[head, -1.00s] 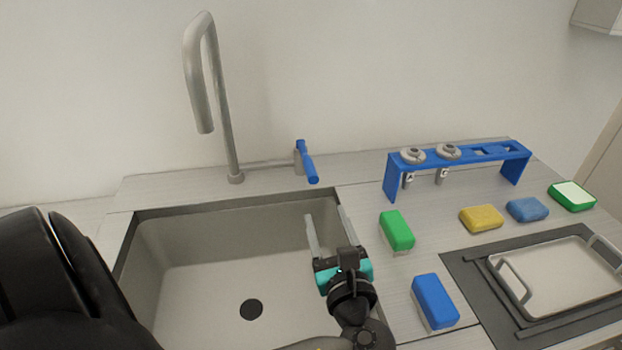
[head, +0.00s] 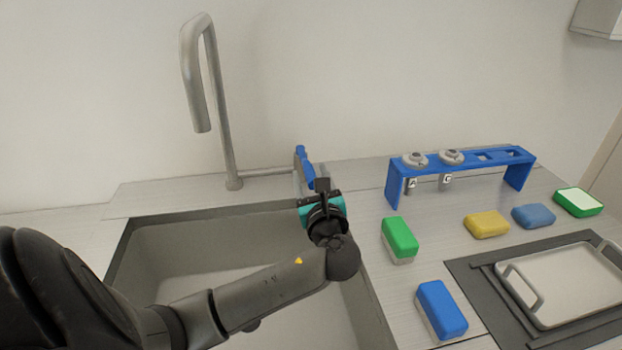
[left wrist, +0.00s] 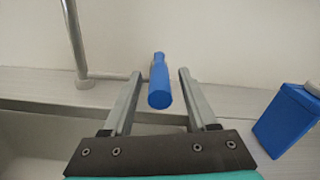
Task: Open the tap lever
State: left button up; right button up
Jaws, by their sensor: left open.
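The blue tap lever (head: 305,166) stands behind the sink's back right corner, at the end of a thin pipe from the grey tap (head: 225,130). My left gripper (head: 308,182) has its fingers reaching to the lever in the head view, and its wrist hides part of it. In the left wrist view the lever (left wrist: 160,82) lies between the two open fingers of the left gripper (left wrist: 161,75), with a gap on each side. The tap's base (left wrist: 86,83) shows at the left there. My right gripper is not in view.
The sink (head: 180,245) lies below my left arm. To the right stand a blue rack (head: 395,185), a green sponge (head: 399,238), a blue one (head: 441,308), a yellow one (head: 487,224) and a metal tray (head: 560,285). A blue object (left wrist: 288,120) is close right of the fingers.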

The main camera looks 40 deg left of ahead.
pick_arm(q)
grip_shut()
dwell(0.4)
dwell(1.0)
